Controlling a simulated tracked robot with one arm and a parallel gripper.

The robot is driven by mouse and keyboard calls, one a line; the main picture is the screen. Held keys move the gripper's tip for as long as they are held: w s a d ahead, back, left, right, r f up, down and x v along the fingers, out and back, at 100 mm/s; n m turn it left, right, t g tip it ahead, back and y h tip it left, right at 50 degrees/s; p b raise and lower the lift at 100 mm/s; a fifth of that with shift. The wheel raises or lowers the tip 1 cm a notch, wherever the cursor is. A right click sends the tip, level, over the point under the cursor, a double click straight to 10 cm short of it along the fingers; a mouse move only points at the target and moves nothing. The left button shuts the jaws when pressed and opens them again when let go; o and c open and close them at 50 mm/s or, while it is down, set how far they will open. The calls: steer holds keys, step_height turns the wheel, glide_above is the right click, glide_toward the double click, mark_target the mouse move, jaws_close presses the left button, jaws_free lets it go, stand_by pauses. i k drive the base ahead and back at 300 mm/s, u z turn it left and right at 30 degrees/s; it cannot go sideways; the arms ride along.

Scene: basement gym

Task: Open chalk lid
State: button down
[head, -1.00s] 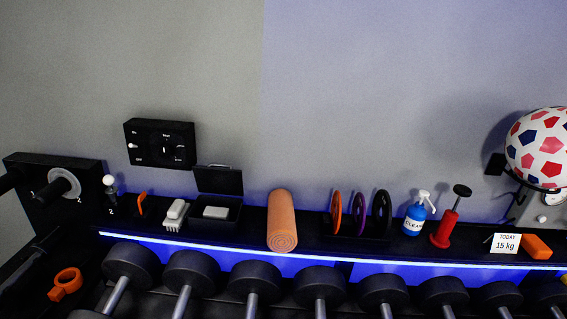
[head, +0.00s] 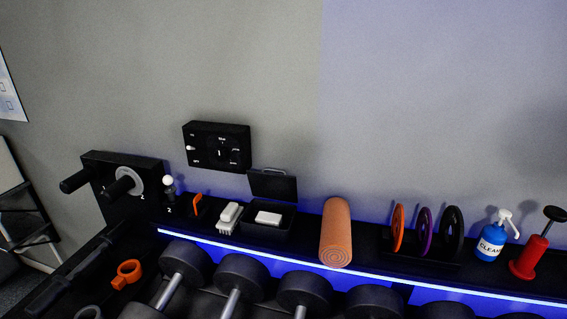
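The chalk box (head: 267,231) is a small black tray on the shelf, left of the orange roller. A white block of chalk (head: 268,218) lies in it. Its black lid (head: 272,185) stands raised at the back of the box, tilted up against the wall side, with a small handle on its top edge. The lid is open. My gripper does not show in the head view.
A white brush (head: 229,216) stands left of the box and an orange roller (head: 335,232) right of it. A black control panel (head: 217,145) is on the wall above. Dumbbells (head: 243,275) line the rack in front. Upright discs (head: 424,231) and a blue bottle (head: 491,242) stand farther right.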

mark_target(281, 187)
steer(key=i, duration=0.9)
steer(key=u, duration=0.05)
